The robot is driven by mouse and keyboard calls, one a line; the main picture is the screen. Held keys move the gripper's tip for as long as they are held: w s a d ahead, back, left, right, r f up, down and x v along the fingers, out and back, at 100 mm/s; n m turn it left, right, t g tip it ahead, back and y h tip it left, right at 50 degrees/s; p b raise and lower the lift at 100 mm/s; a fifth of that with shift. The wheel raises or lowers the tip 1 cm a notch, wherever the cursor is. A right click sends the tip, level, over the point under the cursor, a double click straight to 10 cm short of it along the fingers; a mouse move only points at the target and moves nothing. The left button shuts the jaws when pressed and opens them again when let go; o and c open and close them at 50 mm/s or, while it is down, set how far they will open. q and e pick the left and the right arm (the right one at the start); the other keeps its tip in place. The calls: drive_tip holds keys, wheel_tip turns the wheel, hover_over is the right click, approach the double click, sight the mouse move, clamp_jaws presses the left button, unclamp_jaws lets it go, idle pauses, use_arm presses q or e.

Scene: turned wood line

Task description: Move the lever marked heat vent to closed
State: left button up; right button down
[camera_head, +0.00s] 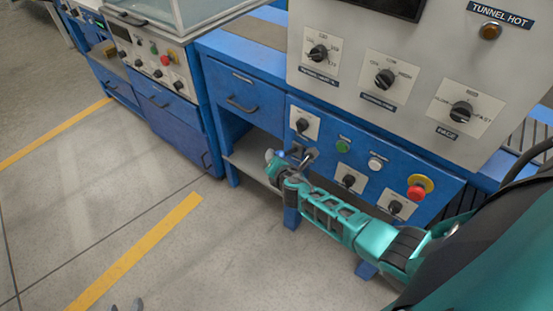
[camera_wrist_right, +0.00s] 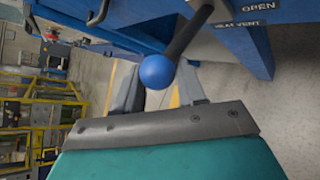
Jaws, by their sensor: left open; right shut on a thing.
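The heat vent lever is a dark shaft with a blue ball knob (camera_wrist_right: 158,72) in the right wrist view. Its shaft runs up and right to the blue cabinet, where the HEAT VENT label (camera_wrist_right: 240,25) and the OPEN label (camera_wrist_right: 258,6) show. My right gripper (camera_wrist_right: 160,92) is shut on the lever's knob, with a grey finger on each side. In the head view my right gripper (camera_head: 302,160) is at the blue cabinet front and mostly hides the lever. My left gripper (camera_head: 126,304) is open and empty over the floor, only its tips in view.
Around my right gripper, the blue panel has several black knobs, a green button (camera_head: 343,146), a white button (camera_head: 376,164) and a red stop button (camera_head: 417,193). A grey control panel (camera_head: 420,75) is above. An open shelf (camera_head: 256,160) is left of the gripper. The floor at left is clear.

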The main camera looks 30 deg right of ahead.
sight(282, 155)
drive_tip(key=shift+w+d+r, duration=0.4)
drive_tip(key=shift+d+r, duration=0.3)
drive_tip(key=shift+d, duration=0.1)
drive_tip(key=c, duration=0.7)
unclamp_jaws()
drive_tip(key=shift+s+r, duration=0.1)
drive_tip(key=shift+c, duration=0.2)
drive_tip(key=shift+s+r, duration=0.1)
drive_tip(key=shift+s, duration=0.05)
drive_tip(key=p+v, duration=0.1)
drive_tip(key=v, duration=0.2)
drive_tip(key=shift+a+p, duration=0.1)
drive_tip(key=shift+p, duration=0.2)
drive_tip(key=a+f+v, duration=0.1)
drive_tip(key=v, duration=0.9)
drive_tip(key=shift+f, duration=0.15)
drive_tip(key=shift+s+a, duration=0.1)
drive_tip(key=shift+a, duration=0.05)
